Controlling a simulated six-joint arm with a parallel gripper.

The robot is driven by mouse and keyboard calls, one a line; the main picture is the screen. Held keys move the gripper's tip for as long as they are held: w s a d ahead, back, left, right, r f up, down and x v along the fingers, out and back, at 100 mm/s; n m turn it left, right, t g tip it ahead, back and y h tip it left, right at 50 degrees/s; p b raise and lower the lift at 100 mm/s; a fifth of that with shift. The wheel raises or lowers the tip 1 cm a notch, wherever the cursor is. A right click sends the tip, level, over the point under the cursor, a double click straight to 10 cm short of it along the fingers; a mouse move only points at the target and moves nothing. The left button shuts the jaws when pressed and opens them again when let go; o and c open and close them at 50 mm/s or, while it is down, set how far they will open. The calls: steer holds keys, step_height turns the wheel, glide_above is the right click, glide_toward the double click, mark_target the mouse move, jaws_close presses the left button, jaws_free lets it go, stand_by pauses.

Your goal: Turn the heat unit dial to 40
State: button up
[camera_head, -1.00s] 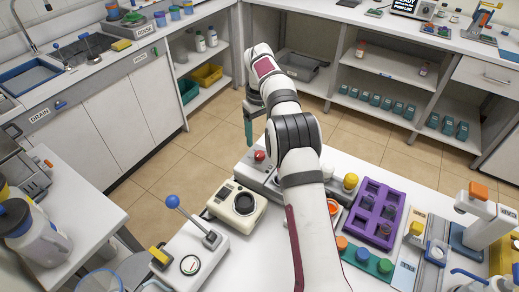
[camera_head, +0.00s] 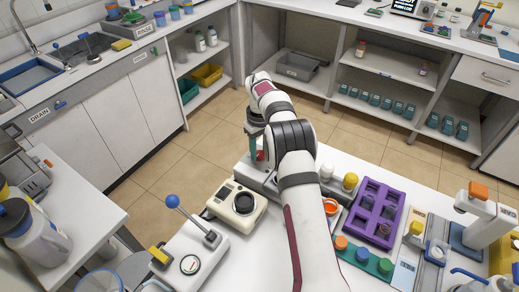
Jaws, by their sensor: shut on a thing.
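A grey unit (camera_head: 242,171) stands at the back left of the front table. A red knob (camera_head: 260,156) sits on its top and is partly hidden by my gripper. No label or scale around the knob is readable. My gripper (camera_head: 255,158) has teal fingers pointing down and is shut on the red knob. My forearm covers the right part of the grey unit. No separate numbered heat dial can be made out.
A beige device (camera_head: 225,212) with a round dark top stands in front. A box with a blue-knobbed lever (camera_head: 172,201) is at the left. Right of my arm are a yellow-capped item (camera_head: 350,181) and a purple rack (camera_head: 390,193). Floor lies beyond the table.

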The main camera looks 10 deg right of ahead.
jaws_close()
steer(key=m, duration=0.4)
steer(key=shift+m, duration=0.4)
steer(key=m, duration=0.6)
steer(key=shift+m, duration=0.4)
steer(key=shift+w, duration=0.1)
steer(key=o, duration=1)
jaws_free()
